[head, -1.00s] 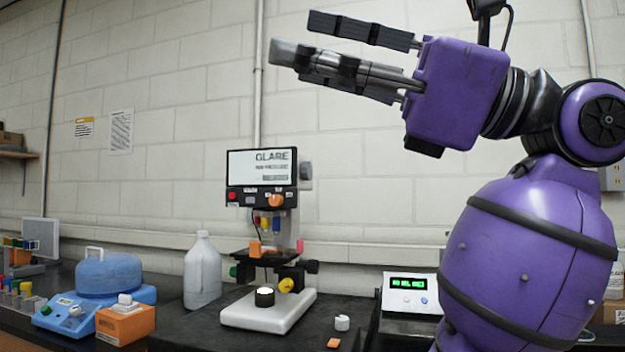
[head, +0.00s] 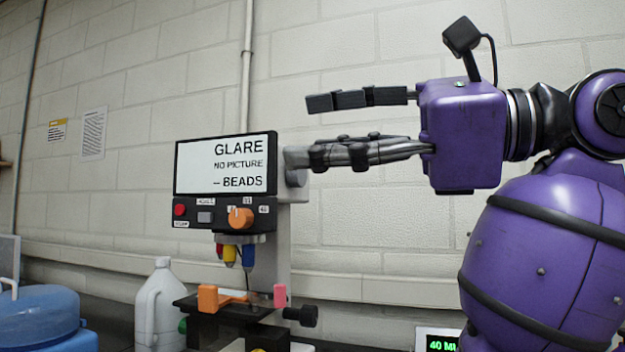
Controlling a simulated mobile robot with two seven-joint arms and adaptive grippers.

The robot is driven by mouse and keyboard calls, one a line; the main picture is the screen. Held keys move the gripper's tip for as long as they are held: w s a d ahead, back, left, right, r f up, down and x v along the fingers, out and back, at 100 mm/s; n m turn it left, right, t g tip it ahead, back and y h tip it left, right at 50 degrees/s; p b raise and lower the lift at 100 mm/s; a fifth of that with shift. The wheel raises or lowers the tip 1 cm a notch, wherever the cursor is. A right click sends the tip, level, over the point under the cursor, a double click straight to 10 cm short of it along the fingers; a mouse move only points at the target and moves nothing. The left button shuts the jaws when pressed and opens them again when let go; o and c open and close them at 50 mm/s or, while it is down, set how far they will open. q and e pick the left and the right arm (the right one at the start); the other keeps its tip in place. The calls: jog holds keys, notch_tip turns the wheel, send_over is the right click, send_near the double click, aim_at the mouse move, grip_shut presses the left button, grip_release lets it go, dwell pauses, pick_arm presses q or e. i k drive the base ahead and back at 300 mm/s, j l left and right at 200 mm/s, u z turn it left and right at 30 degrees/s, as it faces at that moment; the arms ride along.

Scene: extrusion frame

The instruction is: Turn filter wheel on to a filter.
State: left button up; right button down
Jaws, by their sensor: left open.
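The microscope-like instrument (head: 190,214) stands left of centre, with a lit screen (head: 225,165) reading "GLARE, NO PICTURE, -- BEADS". Its front panel has an orange knob (head: 240,218) among small white labels. A grey part (head: 297,182) sticks out at its right side. I cannot tell for sure which part is the filter wheel. My left gripper (head: 314,130) is open and empty, its fingers pointing left. The pale tip of its lower finger overlaps the grey part in the picture; I cannot tell whether they touch.
Red, yellow and blue pieces (head: 230,255) hang under the panel above a dark stage with orange and pink clips. A white jug (head: 159,305) and blue container (head: 38,318) stand left. A green-lit display (head: 439,342) is low right.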

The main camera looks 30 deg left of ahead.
aim_at(298, 178)
jog(key=i+j, duration=0.25)
jog(key=i, duration=0.15)
jog(key=i+j, duration=0.3)
jog(key=i, duration=0.15)
